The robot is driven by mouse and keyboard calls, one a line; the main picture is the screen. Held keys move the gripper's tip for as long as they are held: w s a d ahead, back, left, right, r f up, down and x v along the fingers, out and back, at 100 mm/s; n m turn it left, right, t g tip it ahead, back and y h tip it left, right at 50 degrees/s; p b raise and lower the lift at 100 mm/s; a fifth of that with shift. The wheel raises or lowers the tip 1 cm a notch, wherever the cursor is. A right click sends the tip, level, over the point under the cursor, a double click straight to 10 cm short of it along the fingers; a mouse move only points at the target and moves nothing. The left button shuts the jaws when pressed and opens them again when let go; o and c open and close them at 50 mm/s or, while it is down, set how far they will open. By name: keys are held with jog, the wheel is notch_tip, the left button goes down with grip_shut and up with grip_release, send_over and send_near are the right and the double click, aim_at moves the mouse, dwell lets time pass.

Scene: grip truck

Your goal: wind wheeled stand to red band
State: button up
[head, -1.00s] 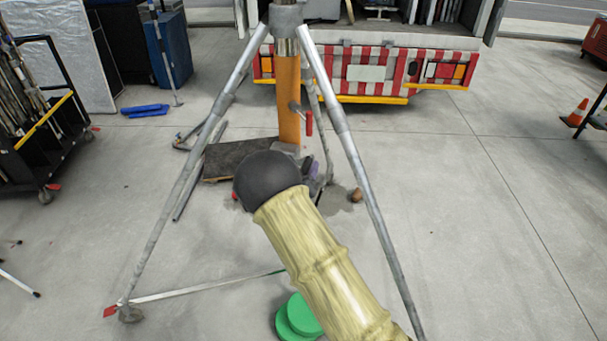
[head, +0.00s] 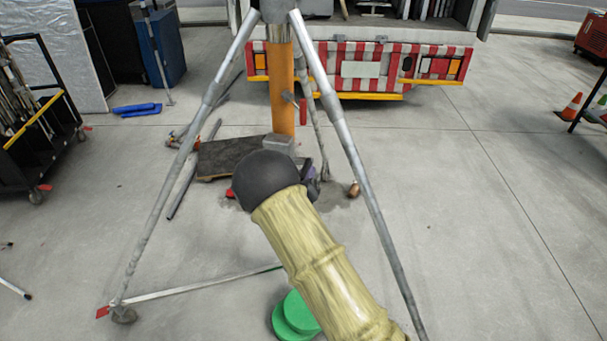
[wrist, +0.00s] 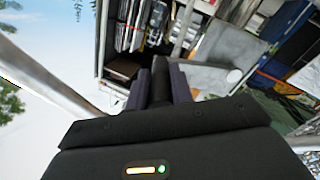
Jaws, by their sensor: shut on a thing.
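The wheeled stand (head: 345,140) stands upright in front of me in the head view. It has spread silver legs, an orange column (head: 281,85), and a collar cut off by the top edge. A small red part (head: 303,111) sticks out beside the column; I cannot tell whether it is the red band. Small wheels show at the feet, such as the left one (head: 123,314). In the wrist view my gripper (wrist: 160,92) has purplish fingers on both sides of a dark upright handle (wrist: 159,68) and is shut on it. The head view does not show the gripper.
A truck with a red-and-white rear (head: 362,69) stands behind the stand. A black cart of poles (head: 35,150) is at left, and an orange cone (head: 571,107) at right. Green discs (head: 292,318) lie near me.

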jog(key=shift+a, duration=0.2)
notch_tip(320, 180, down, 4)
jog(key=b, duration=0.3)
jog(key=shift+a+f+b, duration=0.15)
jog(key=shift+b, duration=0.2)
jog(key=shift+f, duration=0.1)
jog(key=shift+a, duration=0.15)
jog(key=f+b, duration=0.1)
jog(key=a+f+b, duration=0.2)
jog(key=shift+w+f, duration=0.4)
